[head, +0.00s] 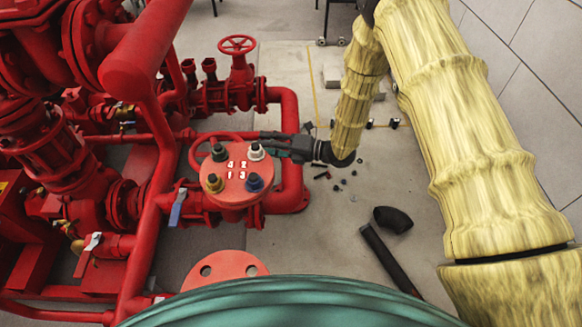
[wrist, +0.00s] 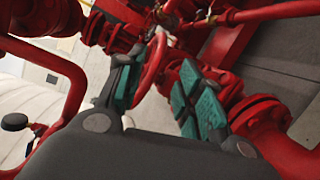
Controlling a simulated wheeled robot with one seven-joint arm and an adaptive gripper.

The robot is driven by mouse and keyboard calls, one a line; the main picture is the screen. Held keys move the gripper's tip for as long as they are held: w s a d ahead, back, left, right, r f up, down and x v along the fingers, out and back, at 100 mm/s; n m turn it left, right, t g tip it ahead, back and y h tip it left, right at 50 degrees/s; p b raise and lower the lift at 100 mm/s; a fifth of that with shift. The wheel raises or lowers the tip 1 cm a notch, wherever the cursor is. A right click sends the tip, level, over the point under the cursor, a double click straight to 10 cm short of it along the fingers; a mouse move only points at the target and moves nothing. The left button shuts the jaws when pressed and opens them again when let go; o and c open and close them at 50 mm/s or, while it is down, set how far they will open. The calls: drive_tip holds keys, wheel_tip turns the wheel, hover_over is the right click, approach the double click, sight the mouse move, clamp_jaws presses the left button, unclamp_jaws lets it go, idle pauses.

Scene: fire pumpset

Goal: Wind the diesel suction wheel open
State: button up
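A red handwheel (head: 205,143) shows in the head view, partly hidden behind a round red flange and my gripper. My gripper (head: 264,141) reaches in from the right at this wheel. In the wrist view the teal-padded fingers of my gripper (wrist: 160,85) are apart. A curved red wheel rim (wrist: 151,68) passes between them, nearer the left finger, with a gap to the right one. Contact with the left pad cannot be told. A second red handwheel (head: 238,44) stands upright on a valve farther back. No label shows which is the diesel suction wheel.
The red flange (head: 236,172) with several coloured bolts stands close in front of the gripper. Red pipes (head: 289,110) run beside it. A black pipe (head: 390,260), an elbow (head: 393,219) and small loose parts lie on the floor at right. Bare floor lies behind.

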drive_tip(key=s+d+f+m+t+h+p, duration=0.2)
drive_tip(key=d+f+m, duration=0.4)
drive_tip(key=m, duration=0.4)
drive_tip(key=s+t+h, duration=0.1)
drive_tip(key=s+h, duration=0.1)
drive_tip(key=shift+d+f+m+h, duration=0.3)
drive_tip(key=shift+d+f+h, duration=0.05)
drive_tip(key=shift+d+h, duration=0.05)
